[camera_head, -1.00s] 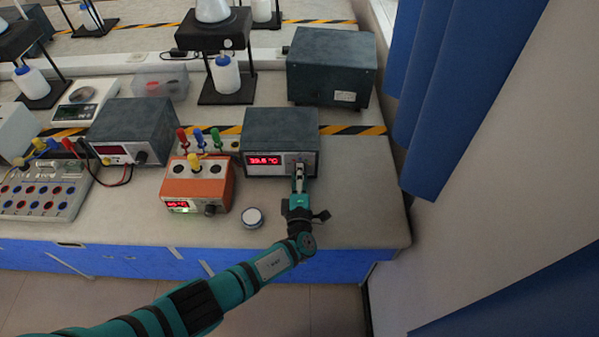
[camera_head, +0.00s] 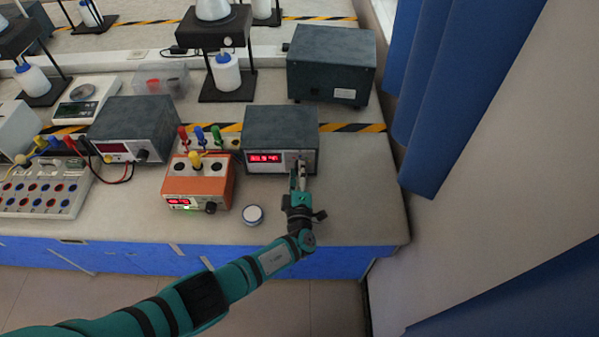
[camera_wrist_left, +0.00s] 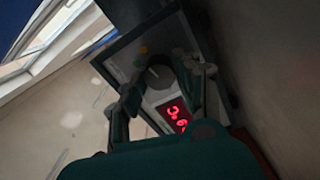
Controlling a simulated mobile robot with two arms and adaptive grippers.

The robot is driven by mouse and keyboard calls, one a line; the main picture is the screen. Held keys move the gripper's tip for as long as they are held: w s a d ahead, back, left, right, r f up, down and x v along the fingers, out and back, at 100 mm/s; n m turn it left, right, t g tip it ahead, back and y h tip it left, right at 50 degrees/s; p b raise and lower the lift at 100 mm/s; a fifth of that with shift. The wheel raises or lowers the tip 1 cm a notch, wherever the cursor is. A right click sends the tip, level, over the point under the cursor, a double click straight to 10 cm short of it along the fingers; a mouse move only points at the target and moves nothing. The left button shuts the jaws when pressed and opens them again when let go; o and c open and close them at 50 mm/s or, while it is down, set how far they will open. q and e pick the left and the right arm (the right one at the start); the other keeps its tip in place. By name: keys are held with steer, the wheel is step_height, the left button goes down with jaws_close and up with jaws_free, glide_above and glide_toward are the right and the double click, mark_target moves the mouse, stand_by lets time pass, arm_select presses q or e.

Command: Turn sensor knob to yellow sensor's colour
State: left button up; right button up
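The dark grey box (camera_head: 281,132) with a lit red display (camera_head: 265,158) stands right of centre. Its round dark knob (camera_wrist_left: 158,76) shows in the wrist view, with small yellow and green marks on the panel beside it. My left gripper (camera_head: 299,175) is at the box's front, its fingers on either side of the knob and apart; contact is unclear. In the wrist view the fingers (camera_wrist_left: 163,88) frame the knob. The yellow sensor (camera_head: 195,159) stands upright in the top of the orange box (camera_head: 198,185). My right gripper is not in view.
Red (camera_head: 183,135), blue (camera_head: 199,134) and green (camera_head: 217,135) sensors stand behind the orange box. A small round white-topped item (camera_head: 253,214) lies left of my gripper. Another grey box (camera_head: 134,128) stands to the left. The bench right of my gripper is clear.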

arm_select(q)
steer(key=o, duration=0.4)
steer(key=shift+o, duration=0.2)
steer(key=shift+s+f, duration=0.1)
steer(key=shift+s, duration=0.05)
steer(key=s, duration=1.1)
steer(key=shift+s, duration=0.4)
